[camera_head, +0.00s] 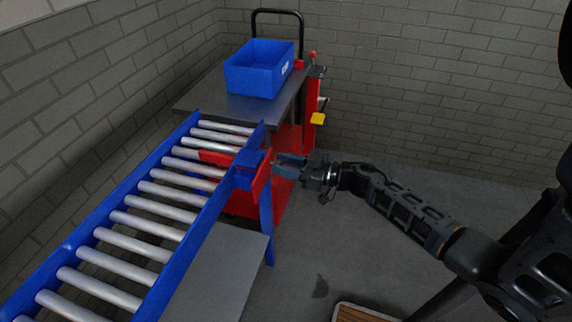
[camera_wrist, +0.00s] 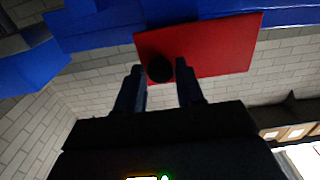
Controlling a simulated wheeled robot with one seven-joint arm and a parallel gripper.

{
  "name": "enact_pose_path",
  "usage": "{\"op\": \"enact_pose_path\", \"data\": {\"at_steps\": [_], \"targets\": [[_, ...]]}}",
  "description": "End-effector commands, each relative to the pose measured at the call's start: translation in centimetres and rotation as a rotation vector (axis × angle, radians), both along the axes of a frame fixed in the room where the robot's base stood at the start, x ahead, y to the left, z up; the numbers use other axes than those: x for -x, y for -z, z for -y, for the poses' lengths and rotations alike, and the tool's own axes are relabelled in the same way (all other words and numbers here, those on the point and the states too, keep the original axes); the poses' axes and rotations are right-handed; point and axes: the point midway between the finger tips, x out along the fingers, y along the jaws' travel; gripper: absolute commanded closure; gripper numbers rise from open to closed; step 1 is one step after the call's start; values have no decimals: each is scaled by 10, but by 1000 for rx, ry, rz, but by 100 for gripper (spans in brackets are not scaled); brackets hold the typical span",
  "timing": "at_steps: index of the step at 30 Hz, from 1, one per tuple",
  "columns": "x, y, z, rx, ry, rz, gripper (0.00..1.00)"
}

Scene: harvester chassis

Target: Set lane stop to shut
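The lane stop is a red and blue assembly on the right rail of the roller conveyor. Its red bar (camera_head: 214,158) reaches left over the rollers from a blue block (camera_head: 249,167). A red plate (camera_head: 262,180) sits on the block's right side and also shows in the wrist view (camera_wrist: 220,45). My gripper (camera_head: 277,164) is just right of this plate, pointing at it. In the wrist view my gripper (camera_wrist: 160,70) has its fingers apart, with a round black knob (camera_wrist: 159,69) on the plate showing between the tips. I cannot tell whether they touch it.
The roller conveyor (camera_head: 135,240) runs from the front left to a grey table (camera_head: 205,98) bearing a blue bin (camera_head: 258,70). A red frame with a yellow part (camera_head: 318,118) stands right of the table. A wooden-topped platform (camera_head: 362,314) lies below. Floor right of the conveyor is mostly clear.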

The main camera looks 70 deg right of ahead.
Motion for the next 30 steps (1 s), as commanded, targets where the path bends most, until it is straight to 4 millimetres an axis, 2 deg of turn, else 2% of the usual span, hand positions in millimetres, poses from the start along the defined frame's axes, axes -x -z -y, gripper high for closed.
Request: {"op": "enact_pose_path", "data": {"at_steps": [4, 12, 16, 24, 30], "targets": [[0, 1, 0, 0, -1, -1, 50], [4, 1, 0, 0, -1, -3, 50], [19, 3, 2, 1, -1, -5, 50], [62, 3, 5, 1, 0, -4, 50], [77, 1, 6, 0, -1, -2, 50]]}}
